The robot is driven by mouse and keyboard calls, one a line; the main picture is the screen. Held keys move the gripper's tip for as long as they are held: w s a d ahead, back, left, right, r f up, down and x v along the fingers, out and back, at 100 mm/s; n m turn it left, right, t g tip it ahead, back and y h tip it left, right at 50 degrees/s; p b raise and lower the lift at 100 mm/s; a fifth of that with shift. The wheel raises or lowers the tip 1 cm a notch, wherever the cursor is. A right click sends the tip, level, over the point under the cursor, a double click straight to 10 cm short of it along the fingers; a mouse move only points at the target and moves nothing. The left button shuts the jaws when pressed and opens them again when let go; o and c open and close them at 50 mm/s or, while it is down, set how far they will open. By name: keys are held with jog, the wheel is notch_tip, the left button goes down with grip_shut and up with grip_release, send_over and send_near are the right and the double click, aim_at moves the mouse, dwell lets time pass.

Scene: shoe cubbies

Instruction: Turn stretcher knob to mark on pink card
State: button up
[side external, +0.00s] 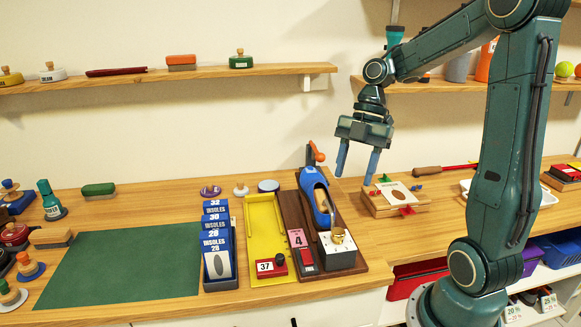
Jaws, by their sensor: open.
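A blue shoe (314,196) sits on a dark brown board (348,268). At its front end is a pale block (343,253) with small dark dots on its face, and a brass-coloured knob (338,236) is on top. Where the knob points cannot be read. My gripper (355,177) is open and empty, fingers pointing down. In the picture it is above and right of the shoe, apart from the knob.
Blue insole boxes (216,240) stand further left, then a clear green mat (125,265). An orange-topped lever (317,153) rises behind the shoe. A wooden block (382,205) sits right.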

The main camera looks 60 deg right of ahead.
aim_at(339, 231)
jog(key=x, duration=1.2)
jog(key=shift+f, duration=0.25)
jog(key=c, duration=1)
